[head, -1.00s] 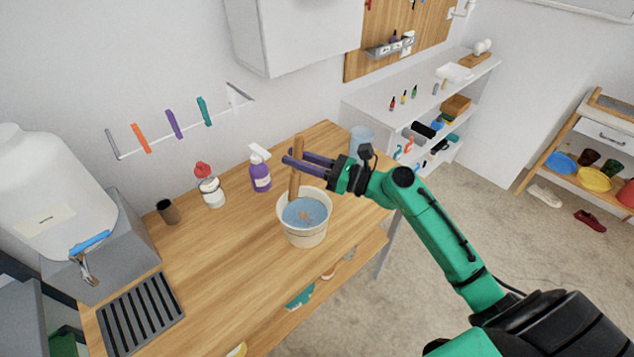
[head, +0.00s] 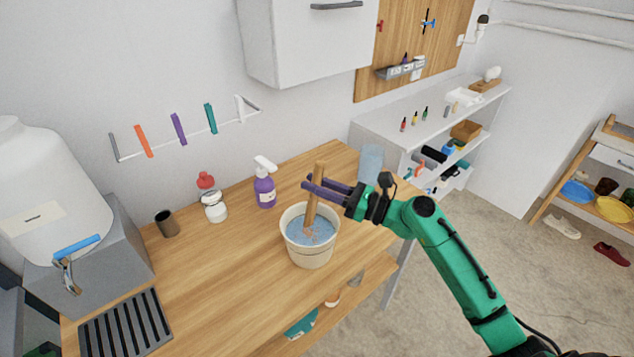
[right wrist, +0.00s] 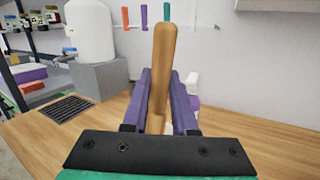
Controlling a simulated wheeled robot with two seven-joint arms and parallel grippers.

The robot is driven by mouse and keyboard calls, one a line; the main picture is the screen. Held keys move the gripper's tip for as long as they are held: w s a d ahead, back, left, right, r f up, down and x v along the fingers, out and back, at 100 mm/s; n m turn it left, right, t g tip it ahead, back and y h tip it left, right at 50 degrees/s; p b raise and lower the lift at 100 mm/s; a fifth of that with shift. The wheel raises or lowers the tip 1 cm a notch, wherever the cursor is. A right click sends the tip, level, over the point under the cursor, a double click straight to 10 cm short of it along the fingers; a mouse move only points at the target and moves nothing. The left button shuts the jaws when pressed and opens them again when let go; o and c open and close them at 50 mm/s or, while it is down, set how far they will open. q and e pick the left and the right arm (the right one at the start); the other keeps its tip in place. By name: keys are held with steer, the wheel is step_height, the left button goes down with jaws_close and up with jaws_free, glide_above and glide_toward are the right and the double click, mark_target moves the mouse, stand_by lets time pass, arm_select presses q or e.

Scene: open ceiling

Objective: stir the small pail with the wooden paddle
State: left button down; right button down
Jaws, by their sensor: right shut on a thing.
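The small pail (head: 309,257) is cream-coloured and stands upright on the wooden workbench, with bluish liquid (head: 318,236) inside. The wooden paddle (head: 314,190) stands in the pail, nearly upright with a slight tilt, its lower end in the liquid. My right gripper (head: 309,191), with purple fingers, is shut on the paddle's upper shaft above the rim. In the right wrist view the paddle (right wrist: 162,70) rises between the two fingers; the pail is not visible there. My left gripper is not in view.
Behind the pail stand a purple spray bottle (head: 265,187), a white bottle with a red top (head: 213,206) and a dark cup (head: 167,224). A clear container (head: 370,162) stands behind my right gripper. A slotted dark tray (head: 125,325) lies at front left. Bench between is clear.

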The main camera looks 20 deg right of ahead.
step_height(320, 180, down, 9)
steer(key=b, duration=0.6)
steer(key=shift+s+d, duration=0.1)
steer(key=shift+s, duration=0.05)
